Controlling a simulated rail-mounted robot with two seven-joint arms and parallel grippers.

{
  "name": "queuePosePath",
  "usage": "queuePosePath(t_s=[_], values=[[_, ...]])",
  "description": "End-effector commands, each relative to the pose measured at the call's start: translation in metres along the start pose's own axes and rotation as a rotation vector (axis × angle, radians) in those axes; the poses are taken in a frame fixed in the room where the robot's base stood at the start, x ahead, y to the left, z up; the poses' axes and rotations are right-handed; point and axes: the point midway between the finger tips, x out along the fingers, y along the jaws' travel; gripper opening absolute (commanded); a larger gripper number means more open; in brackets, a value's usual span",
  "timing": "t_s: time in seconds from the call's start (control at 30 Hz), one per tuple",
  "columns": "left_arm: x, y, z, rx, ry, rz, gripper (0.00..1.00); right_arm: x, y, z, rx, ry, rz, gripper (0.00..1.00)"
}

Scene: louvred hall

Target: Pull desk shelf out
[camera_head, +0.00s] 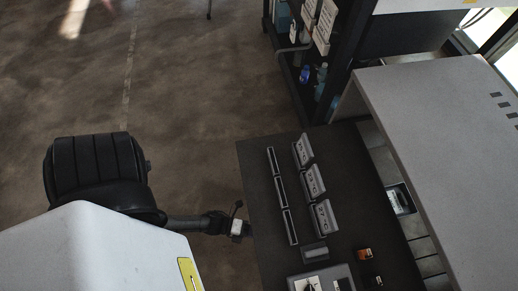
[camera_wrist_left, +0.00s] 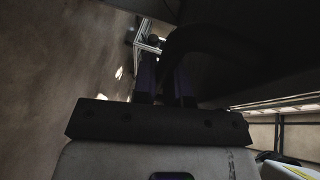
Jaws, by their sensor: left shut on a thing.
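The desk shelf (camera_head: 262,192) is a dark flat board at the right of the head view. It sticks out to the left from beneath a light grey desk top (camera_head: 430,130). My left gripper (camera_head: 241,229) is at the shelf's left edge, shut on that edge as far as I can see. In the left wrist view, my left gripper's fingers (camera_wrist_left: 165,78) reach up into a dark mass, and the held part is too dark to make out. My right gripper is not in view.
A dark rack (camera_head: 300,75) with bottles stands behind.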

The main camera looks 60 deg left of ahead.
Motion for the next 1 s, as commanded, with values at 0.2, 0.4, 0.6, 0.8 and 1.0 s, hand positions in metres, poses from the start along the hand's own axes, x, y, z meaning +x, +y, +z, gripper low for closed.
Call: queuePosePath(t_s=[0.2, 0.4, 0.6, 0.8, 1.0], values=[[0.0, -0.001, 0.0, 0.002, 0.005, -0.002, 0.0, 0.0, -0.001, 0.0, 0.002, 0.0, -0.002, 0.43], [0.0, 0.0, 0.0, 0.002, 0.004, -0.002, 0.0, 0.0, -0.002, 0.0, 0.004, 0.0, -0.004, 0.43], [0.0, 0.0, 0.0, 0.002, 0.004, -0.001, 0.21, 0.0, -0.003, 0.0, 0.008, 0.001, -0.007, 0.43], [-0.003, 0.0, 0.0, 0.001, 0.003, 0.0, 0.21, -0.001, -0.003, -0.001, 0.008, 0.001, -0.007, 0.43], [-0.03, -0.001, -0.001, 0.001, 0.004, 0.003, 0.21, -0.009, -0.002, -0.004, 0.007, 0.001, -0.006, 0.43]])
